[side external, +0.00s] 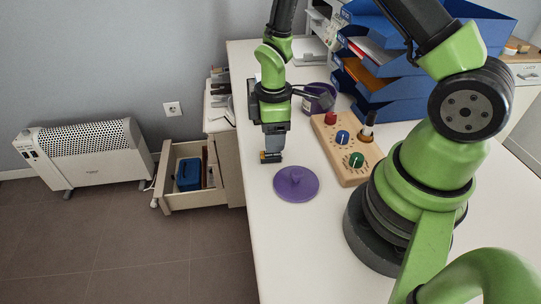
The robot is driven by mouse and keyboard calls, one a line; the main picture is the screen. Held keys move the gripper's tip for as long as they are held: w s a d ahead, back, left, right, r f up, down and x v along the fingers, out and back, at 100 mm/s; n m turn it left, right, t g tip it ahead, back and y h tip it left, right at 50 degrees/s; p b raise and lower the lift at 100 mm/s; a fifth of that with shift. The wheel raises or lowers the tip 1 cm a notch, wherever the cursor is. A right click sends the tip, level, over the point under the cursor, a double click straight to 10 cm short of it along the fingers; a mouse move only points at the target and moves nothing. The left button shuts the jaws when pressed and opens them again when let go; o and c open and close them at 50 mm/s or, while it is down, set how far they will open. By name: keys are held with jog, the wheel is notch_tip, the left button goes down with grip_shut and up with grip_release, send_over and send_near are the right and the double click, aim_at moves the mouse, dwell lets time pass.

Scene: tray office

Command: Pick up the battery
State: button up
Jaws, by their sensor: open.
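My gripper (271,150) points straight down over the near-left part of the white table, close to the table's left edge. Its jaws are open. A small dark piece with a copper-coloured band, which looks like the battery (271,158), shows right at the fingertips. The fingers partly hide it, and I cannot tell whether they touch it.
A purple lid (296,184) lies just in front of the gripper. A wooden board with coloured knobs (348,170) is to the right, with a purple pot (320,98) behind. Blue letter trays (390,108) stand at the back. An open drawer (190,200) is left of the table.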

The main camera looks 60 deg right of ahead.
aim_at(271, 157)
jog(key=f, duration=0.5)
jog(key=shift+w+a, duration=0.1)
jog(key=shift+a, duration=0.2)
jog(key=c, duration=1)
